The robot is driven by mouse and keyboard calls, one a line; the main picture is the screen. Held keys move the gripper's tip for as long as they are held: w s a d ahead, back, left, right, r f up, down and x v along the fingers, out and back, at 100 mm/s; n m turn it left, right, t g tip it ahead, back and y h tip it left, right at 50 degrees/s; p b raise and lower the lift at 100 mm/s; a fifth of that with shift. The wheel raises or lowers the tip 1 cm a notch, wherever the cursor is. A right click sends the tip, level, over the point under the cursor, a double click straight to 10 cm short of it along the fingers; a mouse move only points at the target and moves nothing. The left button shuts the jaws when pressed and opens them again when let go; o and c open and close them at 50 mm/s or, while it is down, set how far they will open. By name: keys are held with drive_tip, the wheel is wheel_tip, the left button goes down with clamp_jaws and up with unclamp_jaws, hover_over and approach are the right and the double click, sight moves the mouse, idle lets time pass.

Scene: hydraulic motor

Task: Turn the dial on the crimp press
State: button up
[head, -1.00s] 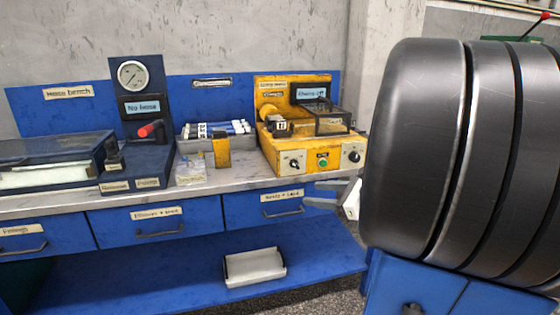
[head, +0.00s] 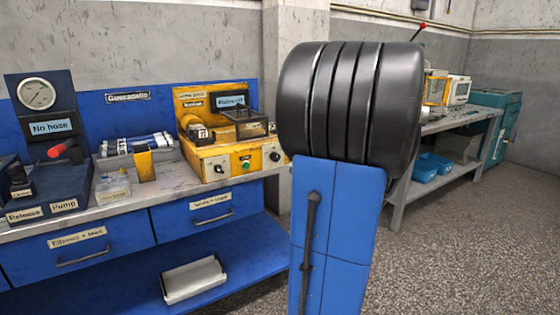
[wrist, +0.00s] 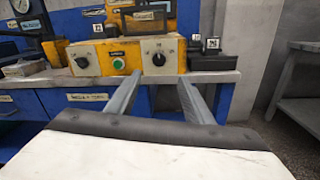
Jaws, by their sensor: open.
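The yellow crimp press (head: 228,156) stands at the right end of the blue bench in the head view, with two black knobs and a green button (wrist: 118,63) on its front. The right dial (wrist: 158,59) has marks around it on a pale plate; it also shows in the head view (head: 274,156). The left knob (wrist: 82,62) sits left of the button. In the wrist view my gripper (wrist: 161,78) is open and empty, its fingers pointing at the press below the right dial, with a gap before it. My gripper is hidden in the head view.
The bench top (head: 120,199) has a clear strip before the press. A small dark block (wrist: 210,61) stands right of the press. A white tray (head: 194,279) lies on the lower shelf. A grey table (head: 440,125) stands farther right. Open floor lies between.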

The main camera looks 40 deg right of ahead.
sight(277, 158)
drive_tip(key=w, duration=0.4)
drive_tip(key=w+d, duration=0.1)
drive_tip(key=w, duration=0.4)
drive_tip(key=w+d, duration=0.1)
drive_tip(key=w, duration=0.4)
drive_tip(key=shift+w+d, duration=0.2)
drive_tip(key=shift+d, duration=0.05)
drive_tip(key=shift+c, duration=0.2)
drive_tip(key=c, duration=1)
